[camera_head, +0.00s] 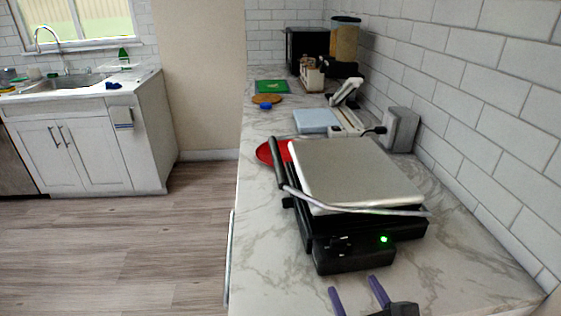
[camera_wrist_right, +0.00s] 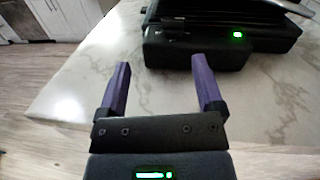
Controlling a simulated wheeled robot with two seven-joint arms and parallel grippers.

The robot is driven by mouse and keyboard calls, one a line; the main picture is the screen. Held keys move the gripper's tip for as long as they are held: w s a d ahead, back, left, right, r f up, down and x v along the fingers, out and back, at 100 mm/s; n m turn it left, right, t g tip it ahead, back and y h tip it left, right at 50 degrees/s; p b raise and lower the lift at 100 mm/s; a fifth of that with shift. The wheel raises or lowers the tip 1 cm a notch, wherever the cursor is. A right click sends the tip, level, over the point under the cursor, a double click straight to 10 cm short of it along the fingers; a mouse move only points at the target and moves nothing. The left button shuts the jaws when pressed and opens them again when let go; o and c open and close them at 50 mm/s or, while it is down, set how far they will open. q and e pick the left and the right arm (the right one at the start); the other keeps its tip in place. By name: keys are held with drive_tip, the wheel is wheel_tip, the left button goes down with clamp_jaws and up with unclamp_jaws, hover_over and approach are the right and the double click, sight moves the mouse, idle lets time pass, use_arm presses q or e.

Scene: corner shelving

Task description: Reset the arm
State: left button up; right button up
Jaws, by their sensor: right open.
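My right gripper (camera_head: 356,289) shows at the bottom of the head view, with purple fingers spread apart and nothing between them. In the right wrist view the gripper (camera_wrist_right: 160,88) is open and empty over the marble counter. A contact grill (camera_head: 355,172) with a silver lid and a black base stands on the counter just beyond the gripper. The grill's black control box (camera_wrist_right: 195,50) has a lit green light and is apart from the fingers. My left gripper is not in view.
The marble counter (camera_head: 262,228) runs along a white tiled wall on the right. A red plate (camera_head: 265,153), a slicer (camera_head: 345,122), a green board (camera_head: 271,87) and a coffee grinder (camera_head: 344,45) stand farther back. Open wooden floor (camera_head: 130,240) lies left of the counter.

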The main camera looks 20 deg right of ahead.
drive_tip(key=a+n+y, duration=0.1)
drive_tip(key=n, duration=0.1)
drive_tip(key=a+n+y, duration=0.2)
drive_tip(key=n, duration=0.1)
drive_tip(key=a+r+n+y, duration=0.1)
drive_tip(key=a+n, duration=0.1)
drive_tip(key=shift+a+n+y, duration=0.15)
drive_tip(key=shift+n+y, duration=0.25)
drive_tip(key=s+a+f+n+g+y, duration=0.2)
drive_tip(key=s+a+f+n+g, duration=0.15)
drive_tip(key=n, duration=0.75)
drive_tip(key=s+a+f+n+g+y, duration=0.25)
drive_tip(key=a+n+g, duration=0.25)
drive_tip(key=n, duration=0.5)
drive_tip(key=s+d+f+n+g+h, duration=0.6)
drive_tip(key=d+n+g+h, duration=0.1)
drive_tip(key=n, duration=0.2)
wheel_tip(320, 180, down, 17)
drive_tip(key=s, duration=0.3)
drive_tip(key=s+d+f+n+g, duration=0.1)
drive_tip(key=s+d+f+g, duration=0.1)
drive_tip(key=s+f, duration=0.9)
drive_tip(key=s+d, duration=0.1)
drive_tip(key=s, duration=0.1)
drive_tip(key=shift+s+f, duration=0.25)
drive_tip(key=shift+s, duration=0.1)
